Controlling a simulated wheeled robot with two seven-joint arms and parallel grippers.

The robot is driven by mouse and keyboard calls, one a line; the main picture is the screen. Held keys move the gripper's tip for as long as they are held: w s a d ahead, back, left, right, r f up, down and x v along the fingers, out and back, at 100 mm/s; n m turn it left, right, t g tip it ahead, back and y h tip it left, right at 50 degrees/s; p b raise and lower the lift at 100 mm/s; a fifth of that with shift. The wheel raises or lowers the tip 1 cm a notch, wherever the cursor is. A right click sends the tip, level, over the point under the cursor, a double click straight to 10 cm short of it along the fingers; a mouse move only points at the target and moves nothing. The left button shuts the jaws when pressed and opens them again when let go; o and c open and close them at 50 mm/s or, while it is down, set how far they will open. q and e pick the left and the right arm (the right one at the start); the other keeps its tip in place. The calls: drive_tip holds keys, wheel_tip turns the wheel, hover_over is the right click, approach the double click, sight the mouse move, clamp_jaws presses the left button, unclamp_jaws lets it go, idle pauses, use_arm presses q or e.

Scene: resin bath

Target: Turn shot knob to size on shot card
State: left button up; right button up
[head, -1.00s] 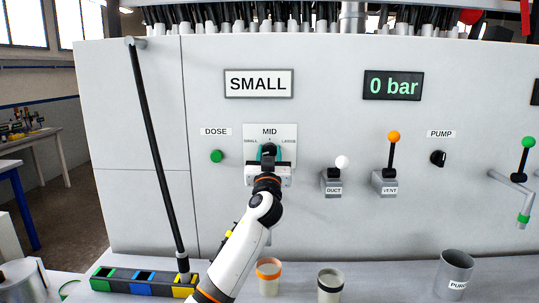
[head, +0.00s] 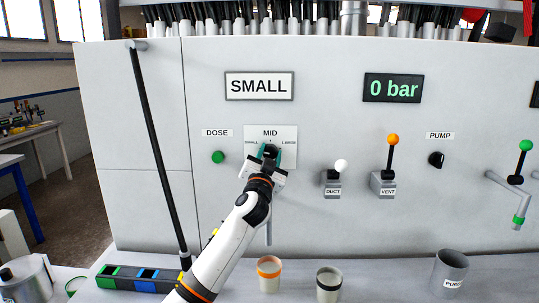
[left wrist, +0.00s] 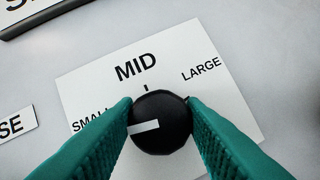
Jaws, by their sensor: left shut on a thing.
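The shot knob (left wrist: 161,121) is round and black with a white pointer bar. In the left wrist view the bar points left, toward the SMALL side of its white dial plate (left wrist: 225,92). The plate reads SMALL, MID and LARGE, with a tick under MID. My left gripper (head: 268,153) is shut on the knob, with one teal finger on each side of it. In the head view the gripper hides part of the knob. The shot card (head: 259,86) above it reads SMALL. My right gripper is not in view.
Right of the dial are the white-tipped duct lever (head: 341,164), the orange-tipped vent lever (head: 393,140) and the pump knob (head: 437,159). A green dose button (head: 218,157) is to its left. Cups (head: 268,276) stand on the ledge below. The display (head: 393,87) reads 0 bar.

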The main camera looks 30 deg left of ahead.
use_arm(q)
drive_tip(key=o, duration=1)
drive_tip(key=shift+f, duration=0.1)
drive_tip(key=shift+s+d+f, duration=0.15)
drive_tip(key=shift+s+f, duration=0.05)
drive_tip(key=shift+s, duration=0.15)
drive_tip(key=b+v, duration=0.3)
drive_tip(key=v, duration=0.8)
drive_tip(key=shift+b, duration=0.3)
